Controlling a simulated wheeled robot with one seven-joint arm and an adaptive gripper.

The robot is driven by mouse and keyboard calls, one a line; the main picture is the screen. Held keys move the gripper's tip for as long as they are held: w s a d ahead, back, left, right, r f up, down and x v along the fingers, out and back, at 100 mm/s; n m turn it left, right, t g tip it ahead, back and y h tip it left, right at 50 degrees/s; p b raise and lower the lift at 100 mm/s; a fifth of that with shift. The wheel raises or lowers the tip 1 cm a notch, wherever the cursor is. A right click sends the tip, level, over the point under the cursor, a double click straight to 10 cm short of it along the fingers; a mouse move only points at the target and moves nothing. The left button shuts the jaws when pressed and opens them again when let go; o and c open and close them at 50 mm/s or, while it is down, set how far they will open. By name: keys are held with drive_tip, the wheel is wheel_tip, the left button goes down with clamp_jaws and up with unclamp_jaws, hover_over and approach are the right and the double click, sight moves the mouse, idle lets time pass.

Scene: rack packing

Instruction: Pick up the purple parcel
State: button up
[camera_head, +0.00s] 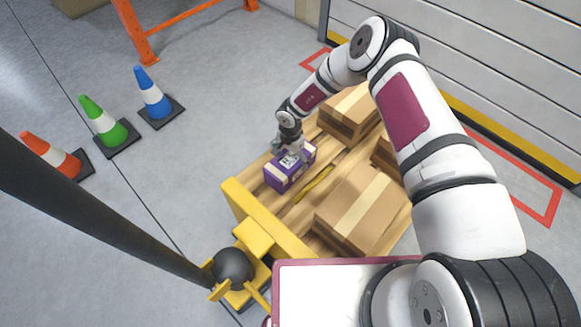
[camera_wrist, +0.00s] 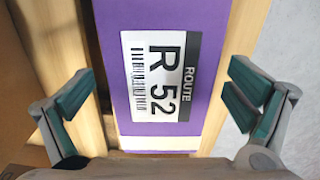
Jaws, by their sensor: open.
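The purple parcel (camera_head: 284,174) is a small box with white bands, standing on a wooden pallet (camera_head: 292,217). In the wrist view the purple parcel (camera_wrist: 206,62) fills the middle, with a white label reading "ROUTE R 52" and a barcode. My gripper (camera_head: 290,150) is over the parcel's far end in the head view. In the wrist view my gripper (camera_wrist: 162,100) is open, with one teal-padded finger on each side of the parcel and visible gaps between. Nothing is held. My gripper hides part of the parcel's top in the head view.
Large brown cartons (camera_head: 358,210) stand on the pallet to the right, with another carton (camera_head: 347,112) behind. A yellow object (camera_head: 314,184) lies beside the parcel. A yellow pallet-truck frame (camera_head: 262,222) borders the near side. Blue, green and orange cones (camera_head: 103,122) stand on open floor at left.

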drive_tip(key=c, duration=1.7)
